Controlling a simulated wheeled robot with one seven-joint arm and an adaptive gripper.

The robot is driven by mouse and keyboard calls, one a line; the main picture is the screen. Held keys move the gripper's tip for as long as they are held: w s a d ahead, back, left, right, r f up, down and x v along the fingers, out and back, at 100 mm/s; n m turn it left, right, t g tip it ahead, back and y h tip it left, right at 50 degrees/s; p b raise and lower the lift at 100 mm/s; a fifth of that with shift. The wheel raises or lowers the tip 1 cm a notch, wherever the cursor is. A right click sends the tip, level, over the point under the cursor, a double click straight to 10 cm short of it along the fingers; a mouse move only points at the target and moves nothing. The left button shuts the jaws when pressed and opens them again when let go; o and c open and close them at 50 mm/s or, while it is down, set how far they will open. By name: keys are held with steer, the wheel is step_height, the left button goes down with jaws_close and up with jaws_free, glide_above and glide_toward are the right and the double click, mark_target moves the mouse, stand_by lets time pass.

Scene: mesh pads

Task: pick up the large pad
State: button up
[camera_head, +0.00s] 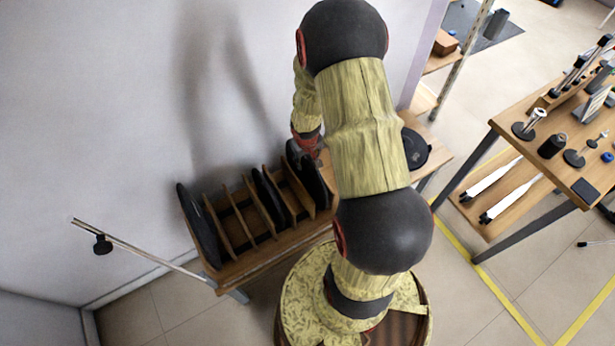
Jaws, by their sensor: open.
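Several dark round pads stand on edge in a wooden slotted rack (232,218) against the wall. A large dark pad (198,226) stands at the rack's left end. Thinner-looking dark pads (268,197) stand in the middle slots. Another large dark pad (313,182) stands at the right end, partly behind my arm. I cannot tell which one is the task's large pad. My gripper (312,153) is open, at the top of the right-end pads. Its fingers are small and partly hidden, so contact with a pad cannot be told.
A black round object (413,148) lies on the wooden surface right of my arm. A wooden table (518,150) with metal parts and tools stands at the right. A thin rod with a black knob (103,245) juts out at the left. Open floor lies at front right.

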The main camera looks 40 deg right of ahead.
steer(key=shift+c, duration=0.4)
steer(key=shift+c, duration=1.2)
jaws_close()
steer(key=shift+w+r, duration=0.1)
